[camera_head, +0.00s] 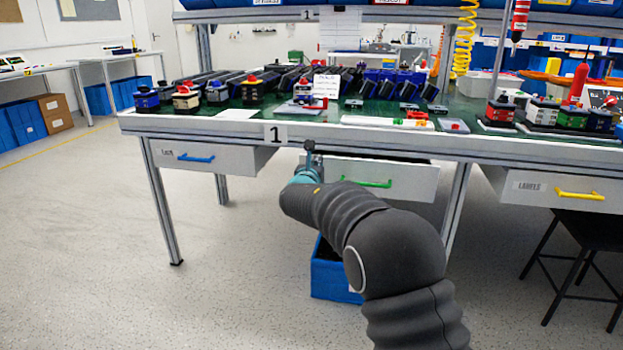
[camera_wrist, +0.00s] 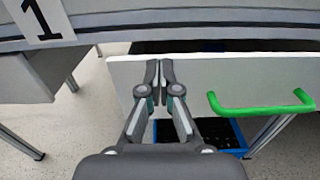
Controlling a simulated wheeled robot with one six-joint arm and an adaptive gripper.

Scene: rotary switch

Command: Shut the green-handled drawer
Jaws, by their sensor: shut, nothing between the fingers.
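The green-handled drawer (camera_head: 408,178) is under the middle of the workbench and stands partly open, with a dark gap above its white front. Its green handle (camera_head: 367,182) faces me. In the wrist view the drawer front (camera_wrist: 230,75) fills the middle and right, with the green handle (camera_wrist: 262,108) right of my gripper. My gripper (camera_head: 309,148) is shut and empty at the left end of the drawer front. In the wrist view the fingertips (camera_wrist: 159,70) overlap the front left of the handle. I cannot tell whether they touch it.
The blue-handled drawer (camera_head: 208,158) is at the left and the yellow-handled drawer (camera_head: 568,192) at the right. The bench edge (camera_head: 240,129) runs above the drawers. A blue bin (camera_head: 328,275) stands on the floor below, and a dark stool (camera_head: 585,235) at the right.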

